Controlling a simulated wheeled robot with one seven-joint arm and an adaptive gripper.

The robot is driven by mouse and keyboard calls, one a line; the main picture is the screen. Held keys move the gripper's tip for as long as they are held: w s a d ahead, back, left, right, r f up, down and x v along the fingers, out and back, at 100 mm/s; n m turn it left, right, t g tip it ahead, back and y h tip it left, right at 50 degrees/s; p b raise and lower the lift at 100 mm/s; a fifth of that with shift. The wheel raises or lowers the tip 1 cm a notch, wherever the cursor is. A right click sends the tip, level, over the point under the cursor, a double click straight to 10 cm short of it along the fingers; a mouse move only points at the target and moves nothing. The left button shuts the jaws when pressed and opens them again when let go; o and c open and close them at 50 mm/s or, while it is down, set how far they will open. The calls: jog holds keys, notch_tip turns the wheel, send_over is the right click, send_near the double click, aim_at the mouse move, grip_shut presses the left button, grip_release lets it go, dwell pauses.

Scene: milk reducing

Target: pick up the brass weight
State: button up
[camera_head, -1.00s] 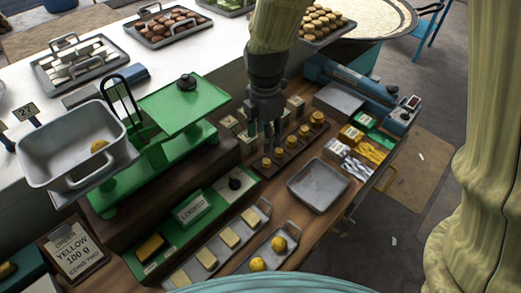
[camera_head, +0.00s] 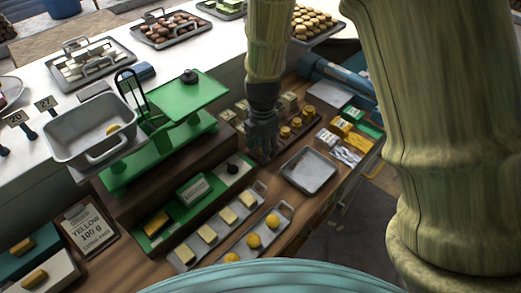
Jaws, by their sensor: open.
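Brass weights stand in a row on a dark wooden block (camera_head: 290,144). The visible ones are a larger brass weight (camera_head: 309,113), a middle brass weight (camera_head: 297,123) and a smaller brass weight (camera_head: 285,132). My gripper (camera_head: 262,151) is open and points down at the near-left end of this row. Its dark fingers cover the smallest weights there. I cannot tell whether a weight lies between the fingers or touches them.
The green balance scale (camera_head: 190,105) with a grey pan (camera_head: 85,135) stands left of my gripper. An empty grey tray (camera_head: 309,170) lies to the right. Small cream blocks (camera_head: 288,101) stand behind the weights. Trays with yellow pieces (camera_head: 270,222) lie in front.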

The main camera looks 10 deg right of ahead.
jog(key=shift+s+d+f, duration=0.1)
jog(key=shift+s+f, duration=0.05)
jog(key=shift+w+f, duration=0.75)
jog(key=shift+w, duration=0.1)
jog(key=shift+s+r, duration=0.15)
jog(key=shift+s, duration=0.05)
jog(key=shift+c, duration=0.2)
jog(key=shift+s+r, duration=0.15)
jog(key=shift+s, duration=0.05)
jog(key=c, duration=0.4)
grip_shut()
